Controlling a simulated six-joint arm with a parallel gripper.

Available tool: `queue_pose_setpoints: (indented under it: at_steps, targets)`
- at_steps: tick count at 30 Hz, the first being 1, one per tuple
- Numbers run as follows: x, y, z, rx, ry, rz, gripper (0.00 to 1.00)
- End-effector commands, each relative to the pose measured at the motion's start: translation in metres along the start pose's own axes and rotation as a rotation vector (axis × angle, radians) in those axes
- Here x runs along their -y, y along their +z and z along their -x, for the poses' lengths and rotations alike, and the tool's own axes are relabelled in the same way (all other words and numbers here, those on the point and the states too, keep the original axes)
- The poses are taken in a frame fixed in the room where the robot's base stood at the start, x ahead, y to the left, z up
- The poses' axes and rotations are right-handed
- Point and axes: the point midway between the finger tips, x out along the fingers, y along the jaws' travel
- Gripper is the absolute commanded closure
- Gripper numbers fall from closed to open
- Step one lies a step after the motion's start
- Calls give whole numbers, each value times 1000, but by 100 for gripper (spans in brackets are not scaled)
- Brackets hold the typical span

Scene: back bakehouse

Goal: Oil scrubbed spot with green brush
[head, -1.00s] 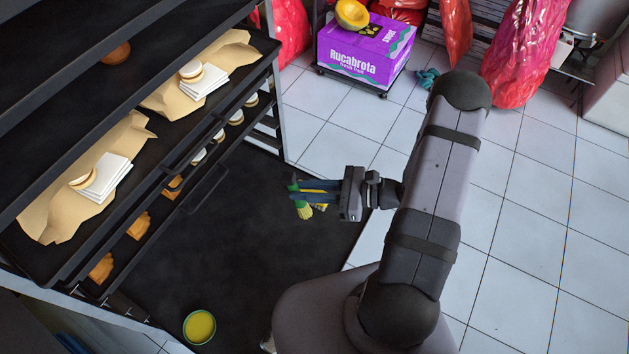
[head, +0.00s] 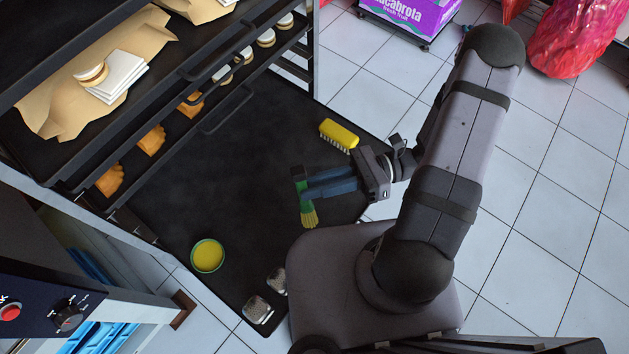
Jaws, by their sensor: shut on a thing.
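I cannot tell whether the bristles touch the tray. A round green-rimmed dish of yellow oil (head: 207,256) sits on the tray, down and left of the brush. A yellow scrubbing brush (head: 339,135) lies on the tray above my gripper. I cannot make out a distinct scrubbed spot on the dark surface.
A dark rack (head: 70,170) with bread, napkins and paper stands at the left, overhanging the tray. Two small jars (head: 258,309) stand at the tray's lower edge. A control panel (head: 40,300) is at lower left. White floor tiles (head: 540,220) are clear at the right.

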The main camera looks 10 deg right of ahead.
Motion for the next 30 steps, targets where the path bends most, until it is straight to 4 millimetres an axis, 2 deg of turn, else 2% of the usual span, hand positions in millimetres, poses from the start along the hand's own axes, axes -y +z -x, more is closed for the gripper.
queue_pose_setpoints:
  at_steps: [18, 30]
  targets:
    - [16, -44, -1, -1, -2, 2, 100]
    - [17, -46, -1, -1, -2, 2, 100]
